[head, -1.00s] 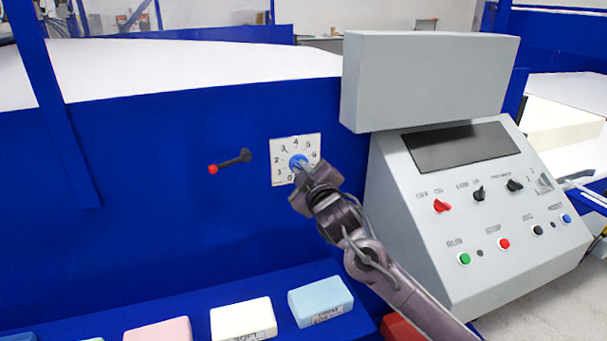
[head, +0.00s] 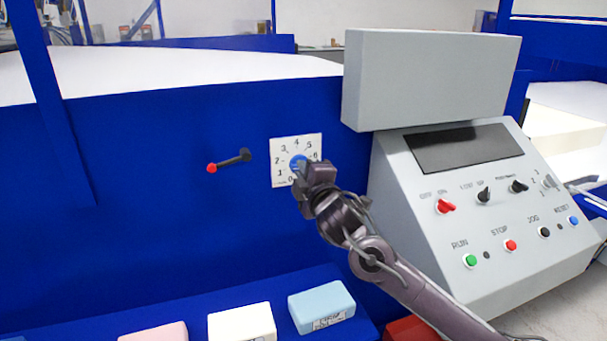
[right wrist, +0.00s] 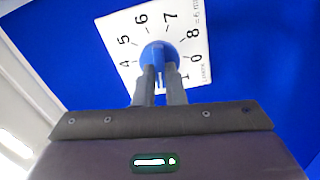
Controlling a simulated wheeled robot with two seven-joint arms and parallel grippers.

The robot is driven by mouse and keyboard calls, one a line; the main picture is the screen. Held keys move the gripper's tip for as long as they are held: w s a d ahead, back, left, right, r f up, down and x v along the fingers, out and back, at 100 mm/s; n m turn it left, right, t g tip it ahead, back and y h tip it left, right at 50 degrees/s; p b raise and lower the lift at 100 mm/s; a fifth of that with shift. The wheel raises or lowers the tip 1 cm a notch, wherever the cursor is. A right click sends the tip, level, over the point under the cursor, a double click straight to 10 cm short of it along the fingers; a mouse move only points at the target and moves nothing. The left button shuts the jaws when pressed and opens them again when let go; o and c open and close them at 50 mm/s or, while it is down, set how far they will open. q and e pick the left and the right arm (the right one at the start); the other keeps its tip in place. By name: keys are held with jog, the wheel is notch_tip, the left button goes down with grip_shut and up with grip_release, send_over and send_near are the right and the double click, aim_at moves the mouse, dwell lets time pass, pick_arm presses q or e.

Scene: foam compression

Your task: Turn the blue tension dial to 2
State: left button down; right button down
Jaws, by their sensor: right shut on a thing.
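The blue tension dial (head: 296,160) sits on a white square plate (head: 278,146) with printed numbers, on the blue machine panel. My right gripper (head: 301,168) is shut on the dial, coming from the lower right and covering the plate's lower right part. The right wrist view shows both fingers (right wrist: 160,80) on either side of the blue dial (right wrist: 158,52), with numbers around it on the plate (right wrist: 195,18). I cannot tell which number the dial points to. My left gripper is not in view.
A black lever with a red knob (head: 212,168) is left of the dial plate. A grey control console (head: 450,240) with buttons and switches stands close to the right of my arm. Foam blocks, one light blue (head: 322,306), one white (head: 242,323), lie on the blue ledge below.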

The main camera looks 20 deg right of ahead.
dwell(0.3)
jog(key=c, duration=1.5)
grip_release()
jog(key=s+b, duration=0.2)
jog(key=s, duration=0.5)
jog(key=shift+s+b, duration=0.35)
jog(key=shift+s, duration=0.05)
jog(key=shift+d+f, duration=0.1)
